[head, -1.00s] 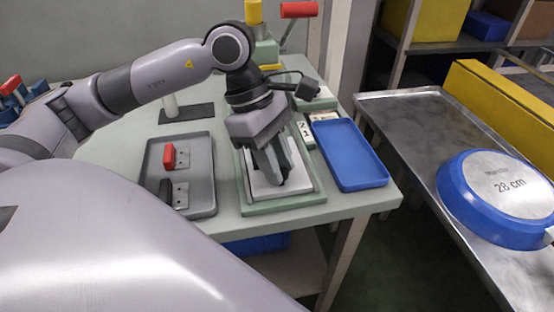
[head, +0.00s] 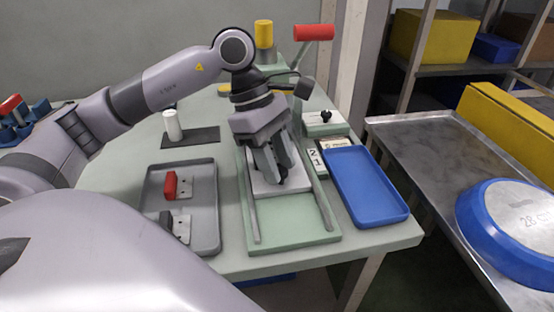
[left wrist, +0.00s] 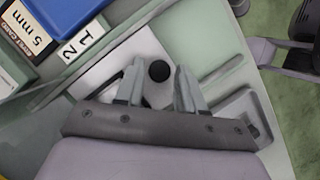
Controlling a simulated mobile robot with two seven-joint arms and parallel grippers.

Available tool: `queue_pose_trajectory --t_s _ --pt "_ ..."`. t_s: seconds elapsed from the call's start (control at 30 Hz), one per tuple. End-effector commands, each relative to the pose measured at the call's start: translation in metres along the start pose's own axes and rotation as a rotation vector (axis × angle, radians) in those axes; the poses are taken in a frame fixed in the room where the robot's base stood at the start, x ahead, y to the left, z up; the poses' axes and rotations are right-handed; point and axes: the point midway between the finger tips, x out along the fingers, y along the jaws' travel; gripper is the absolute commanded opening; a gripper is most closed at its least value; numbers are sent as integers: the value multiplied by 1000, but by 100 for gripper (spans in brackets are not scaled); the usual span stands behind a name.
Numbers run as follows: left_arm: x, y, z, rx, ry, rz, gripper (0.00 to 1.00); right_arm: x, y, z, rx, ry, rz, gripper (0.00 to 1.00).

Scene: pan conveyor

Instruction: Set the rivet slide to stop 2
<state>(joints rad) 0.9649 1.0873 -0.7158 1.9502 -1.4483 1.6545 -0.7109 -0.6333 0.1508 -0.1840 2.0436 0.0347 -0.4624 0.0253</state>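The rivet slide (head: 268,187) is a pale plate with a black knob (head: 284,172), set between two rails on a green base (head: 290,218). It sits toward the back of the rails, with bare base in front. A label (head: 316,157) with the numbers 2 and 1 stands beside the right rail; it also shows in the left wrist view (left wrist: 77,45). My left gripper (head: 281,180) is down over the slide. In the left wrist view my left gripper (left wrist: 160,72) has its fingers apart on either side of the black knob (left wrist: 159,71), with small gaps visible. My right gripper is out of view.
A blue tray (head: 386,218) lies right of the base. A grey tray (head: 206,238) with a red-handled part (head: 171,185) lies left. A red-handled lever (head: 314,33) rises behind. A metal conveyor (head: 400,128) with a blue pan (head: 466,215) is at right.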

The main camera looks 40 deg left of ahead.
Motion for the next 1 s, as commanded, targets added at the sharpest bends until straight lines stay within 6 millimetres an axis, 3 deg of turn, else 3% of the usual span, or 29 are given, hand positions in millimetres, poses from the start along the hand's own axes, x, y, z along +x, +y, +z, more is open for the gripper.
queue_pose_trajectory --t_s 0.37,0.73,1.0 --pt "-3 0 0 1 0 1 52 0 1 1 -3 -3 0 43" --pt "-58 0 1 1 0 3 52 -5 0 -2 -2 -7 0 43" --pt "-72 0 0 1 1 0 52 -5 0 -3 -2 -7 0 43"
